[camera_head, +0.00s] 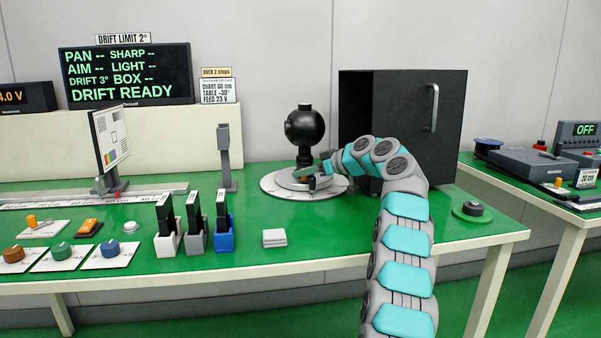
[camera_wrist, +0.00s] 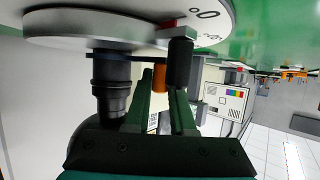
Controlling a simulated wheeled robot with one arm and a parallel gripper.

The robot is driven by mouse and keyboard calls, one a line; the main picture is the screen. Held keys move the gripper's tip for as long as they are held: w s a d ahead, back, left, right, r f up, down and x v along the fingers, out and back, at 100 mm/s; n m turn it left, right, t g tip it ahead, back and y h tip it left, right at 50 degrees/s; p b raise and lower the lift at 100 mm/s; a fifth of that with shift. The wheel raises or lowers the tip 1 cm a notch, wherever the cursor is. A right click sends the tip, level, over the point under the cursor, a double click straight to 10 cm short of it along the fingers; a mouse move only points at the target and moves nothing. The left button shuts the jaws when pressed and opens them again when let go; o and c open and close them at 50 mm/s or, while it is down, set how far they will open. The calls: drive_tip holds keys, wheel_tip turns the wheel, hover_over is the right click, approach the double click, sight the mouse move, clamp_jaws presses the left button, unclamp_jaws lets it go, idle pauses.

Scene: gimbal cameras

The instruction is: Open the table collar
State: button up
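The round white turntable (camera_head: 275,186) with degree marks stands on the green bench, with a black ball-shaped device (camera_head: 305,127) on it. In the wrist view, the turntable (camera_wrist: 60,28) appears upside down at the top. A dark flat lever (camera_wrist: 133,56) runs beside the black post near the disc, with an orange peg (camera_wrist: 160,77) on it; I take this as the collar's lever. My gripper (camera_wrist: 162,90) has its two fingers apart, with the orange peg between or just beyond their tips. Contact cannot be made out. In the head view my gripper (camera_head: 318,174) is at the turntable's right side.
A black cabinet (camera_head: 450,125) with a handle stands close behind my arm. A chart board (camera_head: 112,137) and a grey post (camera_head: 224,160) stand left of the turntable. A display (camera_head: 125,75) reads "DRIFT 3°" and "DRIFT READY". Bench space in front of the turntable is mostly clear.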

drive_tip(key=o, duration=0.5)
drive_tip(key=shift+c, duration=0.2)
drive_tip(key=shift+d, duration=0.1)
drive_tip(key=b+v, duration=0.2)
drive_tip(key=v, duration=0.5)
drive_tip(key=shift+s+d+r, duration=0.1)
drive_tip(key=shift+s+d, duration=0.1)
drive_tip(key=shift+d, duration=0.05)
